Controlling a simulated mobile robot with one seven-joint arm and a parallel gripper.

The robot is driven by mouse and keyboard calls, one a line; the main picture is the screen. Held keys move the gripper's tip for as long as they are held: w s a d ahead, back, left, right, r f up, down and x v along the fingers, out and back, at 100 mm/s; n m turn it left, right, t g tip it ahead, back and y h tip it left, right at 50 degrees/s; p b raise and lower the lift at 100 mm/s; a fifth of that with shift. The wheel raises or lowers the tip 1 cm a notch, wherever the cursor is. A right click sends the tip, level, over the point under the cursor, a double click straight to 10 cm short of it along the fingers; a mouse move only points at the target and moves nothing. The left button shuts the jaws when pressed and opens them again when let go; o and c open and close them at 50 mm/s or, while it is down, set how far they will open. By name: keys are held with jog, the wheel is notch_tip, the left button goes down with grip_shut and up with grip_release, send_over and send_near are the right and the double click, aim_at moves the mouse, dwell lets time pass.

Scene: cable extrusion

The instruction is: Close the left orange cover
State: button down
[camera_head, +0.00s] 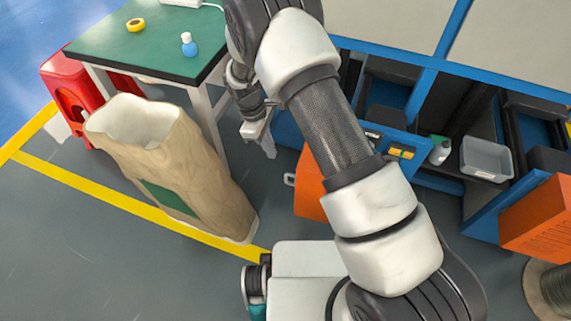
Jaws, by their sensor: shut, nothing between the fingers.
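The left orange cover (309,190) shows in the middle of the head view, partly hidden behind my arm. My gripper (268,150) is shut and empty, pointing down, a little above and to the left of the cover in the picture. I see no contact between them. A second orange cover (541,219) is at the right edge and stands out from the frame.
A green-topped table (150,45) with yellow tape (136,25) and a blue bottle (188,45) stands at upper left. A large paper sack (165,160) and a red stool (72,88) stand nearby. A clear bin (487,158) sits in the frame. A cable spool (548,290) is at lower right.

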jog(key=s+d+f+b, duration=0.1)
jog(key=d+f+b, duration=0.1)
jog(key=d+f, duration=0.4)
notch_tip(320, 180, down, 3)
jog(key=shift+s+f, duration=0.15)
jog(key=shift+s, duration=0.25)
jog(key=shift+s+d, duration=0.1)
